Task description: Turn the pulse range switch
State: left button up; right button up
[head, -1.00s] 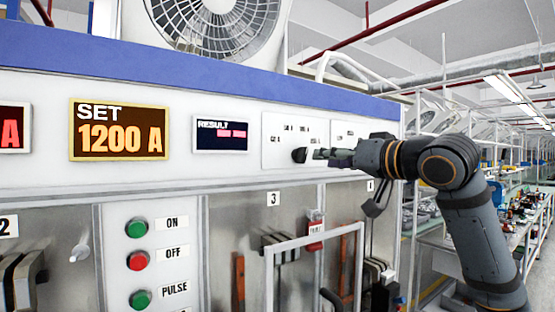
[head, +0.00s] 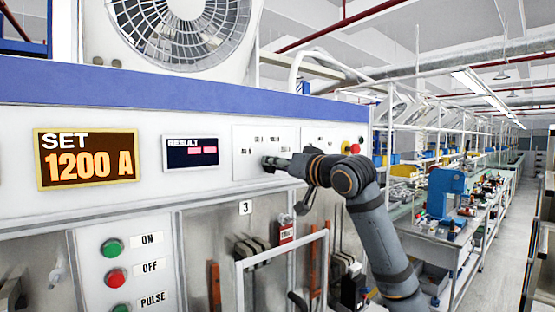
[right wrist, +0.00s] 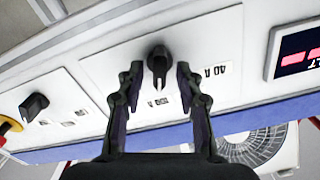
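A black rotary switch knob (right wrist: 158,60) sits on a white plate (right wrist: 105,65) with several small current labels, beside the RESULT display (right wrist: 297,52). In the right wrist view its pointer lies between my right gripper's (right wrist: 159,78) two fingers, which are open with a gap on each side. In the head view the right gripper (head: 277,163) comes in from the right at this plate (head: 245,142), and its fingers mostly hide the knob. My left gripper is not in view.
A second black knob (right wrist: 34,106) is on the neighbouring plate, with a red and yellow button (head: 350,147) beyond it. The SET display (head: 86,158) reads 1200 A. Below are push buttons (head: 116,278) and a white frame (head: 240,275). An aisle is open at right.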

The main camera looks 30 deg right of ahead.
jog(key=shift+w+f, duration=0.1)
jog(key=shift+c, duration=0.4)
grip_shut()
pick_arm(q)
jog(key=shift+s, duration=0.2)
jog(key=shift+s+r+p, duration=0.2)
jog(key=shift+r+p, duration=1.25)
jog(key=shift+p, duration=0.1)
pick_arm(e)
jog(key=shift+a+n, duration=0.1)
jog(key=shift+n, duration=3.7)
